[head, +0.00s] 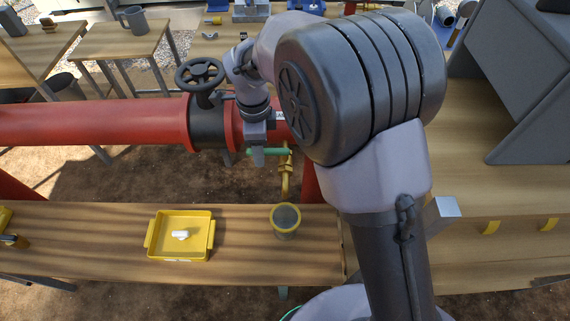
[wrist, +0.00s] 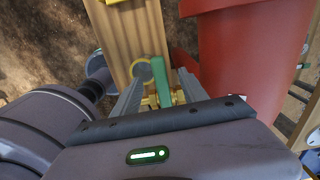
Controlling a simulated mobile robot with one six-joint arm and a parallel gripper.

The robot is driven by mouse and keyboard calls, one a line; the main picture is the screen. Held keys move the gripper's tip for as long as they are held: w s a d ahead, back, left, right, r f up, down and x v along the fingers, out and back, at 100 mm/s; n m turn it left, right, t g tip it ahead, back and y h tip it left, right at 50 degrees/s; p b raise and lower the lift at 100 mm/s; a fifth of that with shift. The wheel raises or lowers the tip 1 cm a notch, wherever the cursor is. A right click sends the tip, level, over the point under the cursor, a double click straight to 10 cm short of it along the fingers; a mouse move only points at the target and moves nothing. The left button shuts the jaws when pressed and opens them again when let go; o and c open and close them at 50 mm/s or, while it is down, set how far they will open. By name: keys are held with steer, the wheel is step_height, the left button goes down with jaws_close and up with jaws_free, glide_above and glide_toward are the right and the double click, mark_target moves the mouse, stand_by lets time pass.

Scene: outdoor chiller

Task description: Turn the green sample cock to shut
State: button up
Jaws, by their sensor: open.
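The green sample cock handle (head: 275,152) sits on a brass fitting (head: 285,175) under the red pipe in the head view. The handle points left in that view, toward my gripper (head: 258,155), which hangs at its end. In the wrist view the green handle (wrist: 161,82) shows between the two fingers of my gripper (wrist: 159,88). The fingers are apart, one on each side of the handle, with gaps visible. I cannot tell whether either finger touches it. The lower brass body is partly hidden behind the gripper in the wrist view.
The red pipe (head: 95,122) runs close beside my gripper, with a dark handwheel valve (head: 200,74) above. A yellow-rimmed cup (head: 286,220) stands on the bench below the brass spout. A yellow tray (head: 153,240) holding a white item is left of it.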

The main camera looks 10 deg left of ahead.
steer(key=shift+o, duration=0.9)
step_height(320, 180, up, 7)
steer(key=p, duration=0.5)
steer(key=shift+r, duration=0.1)
